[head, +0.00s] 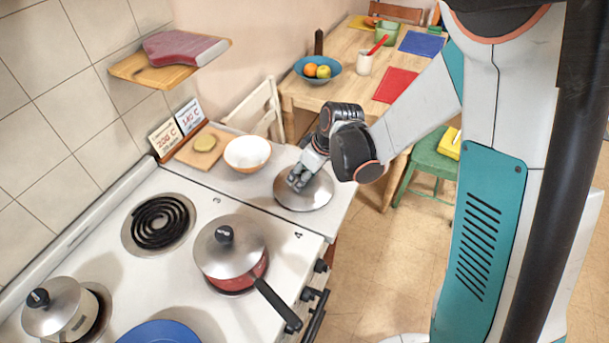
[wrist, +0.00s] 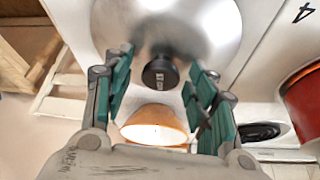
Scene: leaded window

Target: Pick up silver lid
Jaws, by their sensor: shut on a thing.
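The silver lid (head: 318,196) is a round, shiny disc over the white counter beside the stove, close to its right edge. My gripper (head: 298,180) is on top of it, pointing down, and hides its middle. In the wrist view the silver lid (wrist: 205,30) fills the top, with its black knob (wrist: 160,74) between the teal fingers of my gripper (wrist: 160,66). My gripper is shut on the lid. I cannot tell whether the lid rests on the counter or is slightly raised.
A white bowl (head: 247,153) stands close to the lid's left. A red pot (head: 255,271) with its own silver lid (head: 228,253) sits on the stove, its handle reaching toward the front edge. Beyond, a wooden table (head: 340,88) holds a blue fruit bowl (head: 303,73).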

